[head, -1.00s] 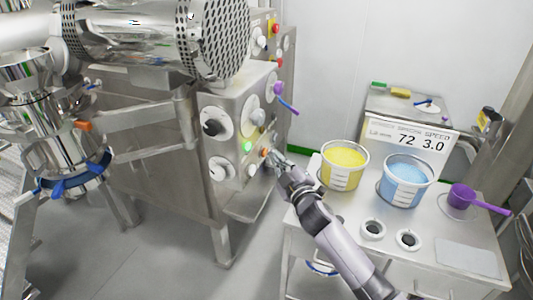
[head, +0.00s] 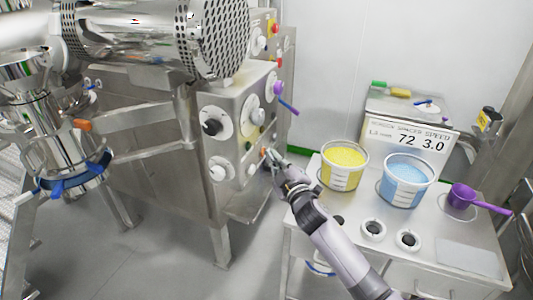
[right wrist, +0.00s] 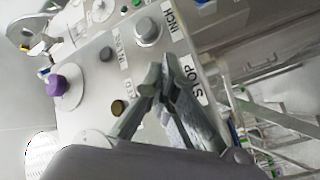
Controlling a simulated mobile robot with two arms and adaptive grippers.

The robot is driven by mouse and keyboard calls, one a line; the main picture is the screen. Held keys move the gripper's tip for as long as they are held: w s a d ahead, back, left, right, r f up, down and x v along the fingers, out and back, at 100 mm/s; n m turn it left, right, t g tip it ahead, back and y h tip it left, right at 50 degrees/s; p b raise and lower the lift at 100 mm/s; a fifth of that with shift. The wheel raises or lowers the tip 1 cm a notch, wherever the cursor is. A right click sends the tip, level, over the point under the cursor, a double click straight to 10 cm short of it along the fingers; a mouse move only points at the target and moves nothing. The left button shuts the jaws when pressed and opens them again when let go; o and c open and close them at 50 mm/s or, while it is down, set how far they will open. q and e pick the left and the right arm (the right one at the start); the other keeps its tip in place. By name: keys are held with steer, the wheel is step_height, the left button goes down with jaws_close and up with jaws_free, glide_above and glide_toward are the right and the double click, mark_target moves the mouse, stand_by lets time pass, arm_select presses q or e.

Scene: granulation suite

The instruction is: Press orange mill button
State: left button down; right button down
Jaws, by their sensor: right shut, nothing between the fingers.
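The mill's steel control panel (head: 232,112) faces right of centre in the head view, with knobs and small buttons. A small orange button (head: 263,152) shows low on the panel, right beside my right fingertips. My right gripper (head: 271,158) is shut and empty, with its tips at the panel's lower right edge. In the right wrist view the closed fingertips (right wrist: 166,72) lie over the panel between the INCH and STOP labels. They hide what is directly behind them, and I cannot tell whether they touch the button. My left gripper is not in view.
A steel cart (head: 470,222) on the right holds a yellow-filled tub (head: 341,178), a blue-filled tub (head: 403,195) and a purple scoop (head: 462,197). A purple knob (right wrist: 66,88) stands out from the panel. Clear floor (head: 165,250) lies at the front left.

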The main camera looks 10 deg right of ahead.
steer(key=shift+d, duration=0.1)
steer(key=shift+s+d+p, duration=0.4)
steer(key=shift+s+d, duration=0.1)
steer(key=shift+d, duration=0.1)
steer(key=shift+s+d+p, duration=0.4)
steer(key=shift+s+d, duration=0.3)
steer(key=shift+d, duration=0.35)
steer(key=shift+s+d+p, duration=0.4)
steer(key=shift+s+d, duration=0.3)
steer(key=shift+d, duration=0.35)
